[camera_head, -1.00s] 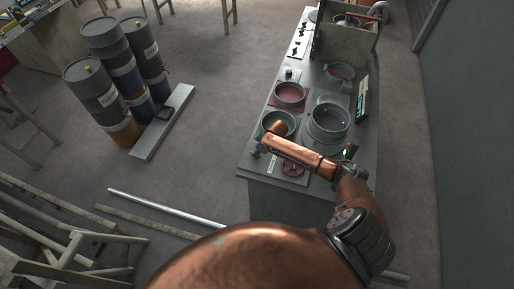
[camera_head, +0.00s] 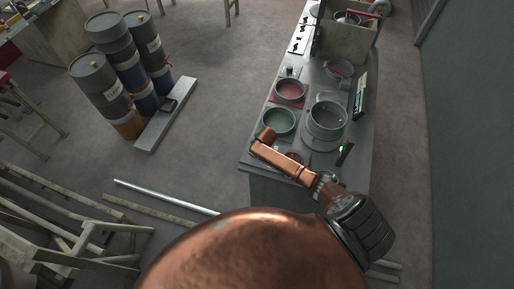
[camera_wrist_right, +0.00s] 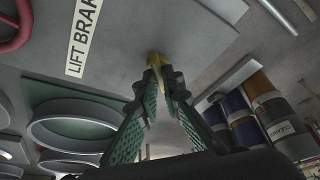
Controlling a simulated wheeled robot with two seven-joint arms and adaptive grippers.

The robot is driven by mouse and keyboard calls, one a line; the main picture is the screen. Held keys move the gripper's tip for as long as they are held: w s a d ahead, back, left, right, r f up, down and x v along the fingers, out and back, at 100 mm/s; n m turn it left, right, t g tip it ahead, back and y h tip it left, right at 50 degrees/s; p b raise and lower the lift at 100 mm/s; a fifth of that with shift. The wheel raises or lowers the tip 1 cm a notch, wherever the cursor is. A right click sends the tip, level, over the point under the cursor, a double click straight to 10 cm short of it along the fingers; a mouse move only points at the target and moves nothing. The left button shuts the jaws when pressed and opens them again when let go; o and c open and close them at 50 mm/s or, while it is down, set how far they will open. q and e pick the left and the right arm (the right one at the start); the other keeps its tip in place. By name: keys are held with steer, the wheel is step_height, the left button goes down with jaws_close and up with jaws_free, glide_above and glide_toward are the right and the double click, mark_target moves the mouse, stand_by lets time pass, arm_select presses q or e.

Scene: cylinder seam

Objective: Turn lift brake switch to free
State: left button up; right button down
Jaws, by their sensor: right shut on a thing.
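In the right wrist view, a small brass-yellow switch (camera_wrist_right: 157,59) sticks out of the grey panel beside a white label (camera_wrist_right: 82,38) reading "LIFT BRAK", cut off by the frame edge. My right gripper (camera_wrist_right: 157,76) is shut on the switch, its two green-padded fingers meeting around it. Which way the switch is turned cannot be told. In the head view, my copper right arm reaches over the near left corner of the grey bench (camera_head: 262,187); the switch and fingers are not clear there. My left gripper is not in view.
A red handwheel (camera_wrist_right: 14,27) lies close to the label. On the bench stand a green pan (camera_head: 280,122), a red pan (camera_head: 289,90) and a large grey pot (camera_head: 326,117). Drums (camera_head: 96,78) and a metal rod (camera_head: 165,197) are on the floor to the left.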

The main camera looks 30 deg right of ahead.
stand_by(0.4)
steer(key=c, duration=2.1)
jaws_free()
steer(key=shift+r, duration=0.1)
steer(key=v, duration=1.1)
steer(key=shift+s+r, duration=0.15)
steer(key=shift+r, duration=0.25)
